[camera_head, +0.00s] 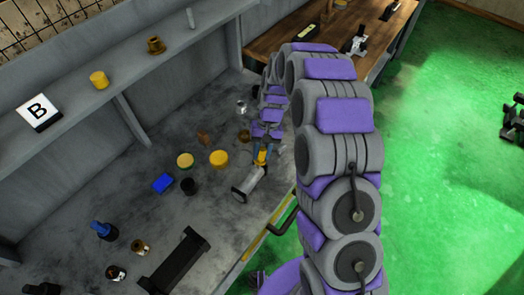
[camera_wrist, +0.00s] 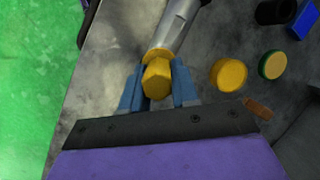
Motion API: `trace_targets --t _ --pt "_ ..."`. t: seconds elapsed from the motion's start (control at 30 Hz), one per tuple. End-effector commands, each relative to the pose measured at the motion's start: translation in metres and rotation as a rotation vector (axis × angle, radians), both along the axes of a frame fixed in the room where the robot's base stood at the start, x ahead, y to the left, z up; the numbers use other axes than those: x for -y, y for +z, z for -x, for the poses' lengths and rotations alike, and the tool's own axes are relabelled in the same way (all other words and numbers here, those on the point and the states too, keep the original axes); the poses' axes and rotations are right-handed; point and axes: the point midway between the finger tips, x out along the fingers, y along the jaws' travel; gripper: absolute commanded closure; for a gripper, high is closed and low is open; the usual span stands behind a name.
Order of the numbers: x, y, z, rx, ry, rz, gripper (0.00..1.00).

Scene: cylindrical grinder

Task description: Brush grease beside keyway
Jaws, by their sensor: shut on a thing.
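My gripper (camera_wrist: 157,88) has its two blue fingers on either side of a yellow, faceted piece (camera_wrist: 157,77) and is shut on it. A silver-grey cylinder (camera_wrist: 174,27) extends straight beyond the yellow piece; I cannot tell whether the two are joined. In the head view the yellow piece (camera_head: 262,156) is at my gripper, low over the grey bench, and the cylinder (camera_head: 250,182) points toward the bench's front edge, with a dark far end. I cannot make out a keyway, grease or brush bristles.
A black rail-like part (camera_head: 178,262) lies nearer. A shelf (camera_head: 110,65) runs along the back.

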Motion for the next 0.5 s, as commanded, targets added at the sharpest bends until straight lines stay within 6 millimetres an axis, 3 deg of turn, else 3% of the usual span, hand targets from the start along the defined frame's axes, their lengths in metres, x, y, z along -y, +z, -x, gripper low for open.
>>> trace_targets --t 0.5 --pt "0.0035 -0.0051 0.0 0.0 0.0 -0.004 1.0"
